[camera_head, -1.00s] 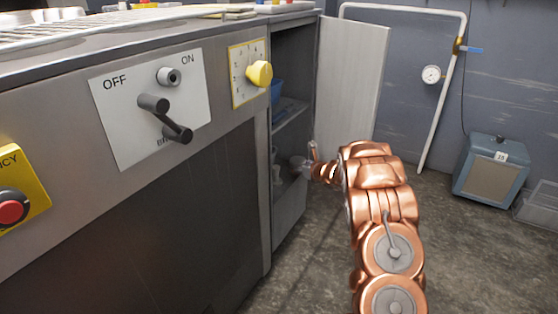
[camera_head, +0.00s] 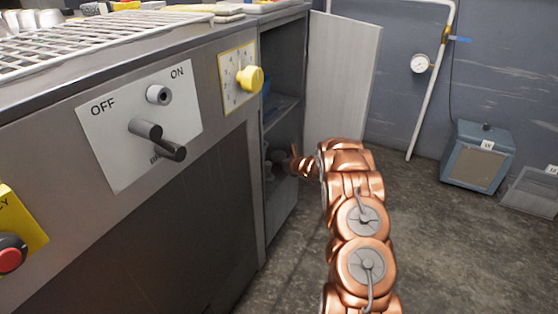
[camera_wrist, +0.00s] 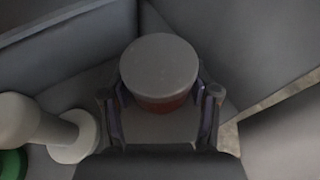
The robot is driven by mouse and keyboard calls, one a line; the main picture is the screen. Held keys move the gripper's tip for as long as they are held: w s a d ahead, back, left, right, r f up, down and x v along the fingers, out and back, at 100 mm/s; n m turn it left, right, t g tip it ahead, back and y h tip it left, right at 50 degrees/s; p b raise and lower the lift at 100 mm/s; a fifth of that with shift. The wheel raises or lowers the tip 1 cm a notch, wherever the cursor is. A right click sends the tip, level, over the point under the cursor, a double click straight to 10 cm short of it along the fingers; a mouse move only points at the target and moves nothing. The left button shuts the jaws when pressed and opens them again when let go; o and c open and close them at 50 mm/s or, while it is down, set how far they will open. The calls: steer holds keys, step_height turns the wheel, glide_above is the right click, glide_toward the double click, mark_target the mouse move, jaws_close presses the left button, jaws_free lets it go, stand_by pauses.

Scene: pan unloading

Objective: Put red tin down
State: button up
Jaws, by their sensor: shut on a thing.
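The red tin (camera_wrist: 160,70) shows in the wrist view as a round grey lid with a dark red side below it. My gripper (camera_wrist: 160,108) has one finger on each side of the tin and is shut on it. The tin looks upright. I cannot tell from this view whether its base touches the surface below. In the head view my gripper (camera_head: 280,158) reaches into the open cabinet (camera_head: 283,190) at its lower level, and the tin cannot be made out there.
In the wrist view a pale, round-based object (camera_wrist: 40,125) stands left of the gripper, with a green thing (camera_wrist: 12,163) at the corner. Cabinet walls are close around. The open door (camera_head: 340,80) stands right of the opening. A blue-grey box (camera_head: 478,155) is on the floor.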

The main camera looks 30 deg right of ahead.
steer(key=shift+f+b, duration=0.1)
steer(key=shift+b, duration=0.2)
steer(key=o, duration=1.3)
steer(key=shift+d, duration=0.1)
steer(key=shift+c, duration=0.2)
steer(key=shift+r+p, duration=0.3)
steer(key=shift+p, duration=0.1)
steer(key=p+v, duration=0.2)
steer(key=v, duration=1)
